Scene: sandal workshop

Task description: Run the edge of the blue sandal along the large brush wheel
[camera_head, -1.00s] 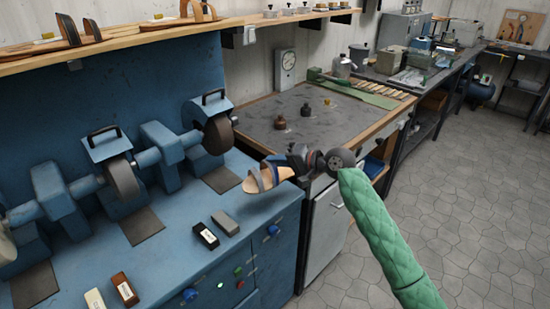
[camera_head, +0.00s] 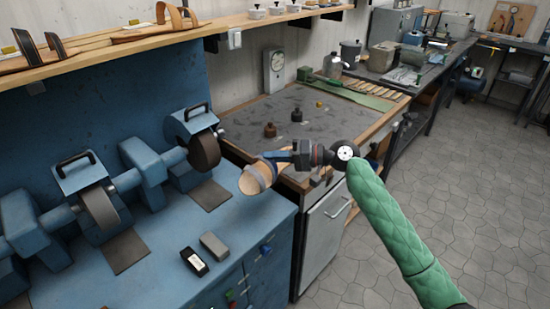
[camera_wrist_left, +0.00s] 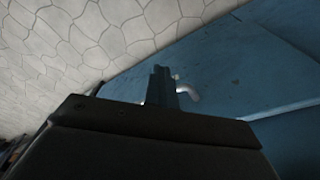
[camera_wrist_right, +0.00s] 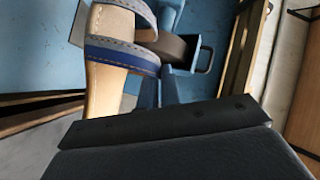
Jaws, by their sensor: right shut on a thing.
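A greyer wheel (camera_head: 101,208) stands further left on the blue machine bench (camera_head: 165,250). Two small blocks, one black and white (camera_head: 194,261), one grey (camera_head: 214,245), lie near its front. A grey-topped table (camera_head: 310,115) stands behind the sandal. Open floor (camera_head: 450,190) is at right.

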